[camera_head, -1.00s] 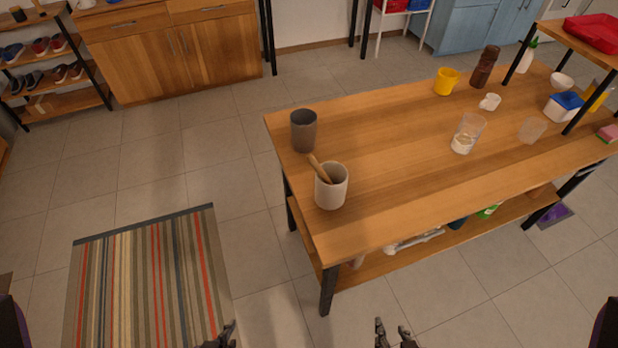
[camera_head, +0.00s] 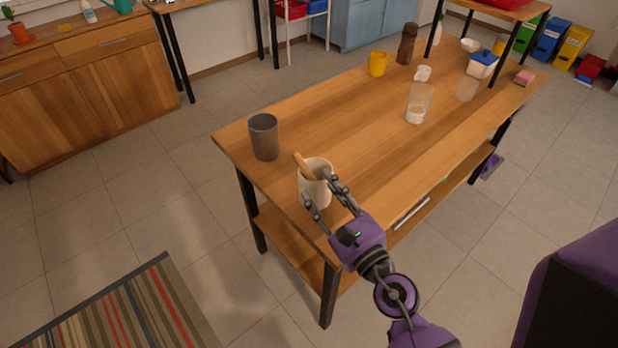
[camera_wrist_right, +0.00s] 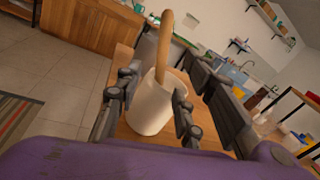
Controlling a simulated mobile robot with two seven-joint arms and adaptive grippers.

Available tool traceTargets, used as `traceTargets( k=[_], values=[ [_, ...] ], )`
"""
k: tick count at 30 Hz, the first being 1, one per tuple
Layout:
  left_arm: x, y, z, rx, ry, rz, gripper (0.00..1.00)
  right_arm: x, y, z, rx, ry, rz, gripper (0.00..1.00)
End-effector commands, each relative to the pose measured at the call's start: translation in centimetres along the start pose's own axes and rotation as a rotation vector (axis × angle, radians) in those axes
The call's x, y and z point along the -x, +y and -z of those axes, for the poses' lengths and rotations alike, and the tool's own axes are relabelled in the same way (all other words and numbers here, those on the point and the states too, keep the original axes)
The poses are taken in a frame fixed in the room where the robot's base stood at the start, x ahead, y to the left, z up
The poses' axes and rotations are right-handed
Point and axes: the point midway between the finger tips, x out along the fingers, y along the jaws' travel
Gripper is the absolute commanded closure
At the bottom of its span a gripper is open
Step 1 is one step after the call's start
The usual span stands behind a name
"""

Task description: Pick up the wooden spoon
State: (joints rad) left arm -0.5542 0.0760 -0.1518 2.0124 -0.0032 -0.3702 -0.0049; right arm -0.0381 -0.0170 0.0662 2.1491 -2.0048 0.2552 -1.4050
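The wooden spoon (camera_head: 303,166) leans in a white cup (camera_head: 316,189) near the left front corner of the wooden table, its handle sticking up above the rim. In the right wrist view the spoon handle (camera_wrist_right: 163,45) rises out of the white cup (camera_wrist_right: 150,106). My right gripper (camera_head: 325,192) is open, with its fingers on either side of the cup; in the wrist view the gripper (camera_wrist_right: 150,108) shows the cup between its fingers. I cannot tell whether they touch it. The spoon's lower end is hidden in the cup. My left gripper is not in view.
A dark grey cup (camera_head: 264,137) stands behind and left of the white cup. A clear container (camera_head: 418,103), a yellow cup (camera_head: 377,64) and a brown bottle (camera_head: 407,44) stand farther back. The table (camera_head: 330,115) is clear in between.

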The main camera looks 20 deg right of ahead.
Motion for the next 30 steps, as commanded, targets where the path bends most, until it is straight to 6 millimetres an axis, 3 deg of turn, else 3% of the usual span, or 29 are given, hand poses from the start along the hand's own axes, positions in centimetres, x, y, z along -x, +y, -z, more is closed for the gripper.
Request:
traceTargets(
  k=[4,16,20,29,30],
  values=[
    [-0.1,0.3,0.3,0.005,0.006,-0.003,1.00,-1.1,0.5,0.1,0.105,0.010,-0.025,0.64],
    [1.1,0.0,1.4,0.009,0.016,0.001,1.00,-6.3,-0.3,-0.7,0.106,0.006,-0.024,0.64],
    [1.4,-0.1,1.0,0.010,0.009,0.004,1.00,-7.8,-0.2,-0.4,0.106,0.009,-0.025,0.64],
    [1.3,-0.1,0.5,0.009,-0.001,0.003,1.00,-8.3,-0.1,-0.1,0.105,0.012,-0.025,0.64],
    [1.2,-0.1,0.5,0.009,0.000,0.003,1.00,-8.3,-0.1,-0.1,0.105,0.012,-0.025,0.68]
  ],
)
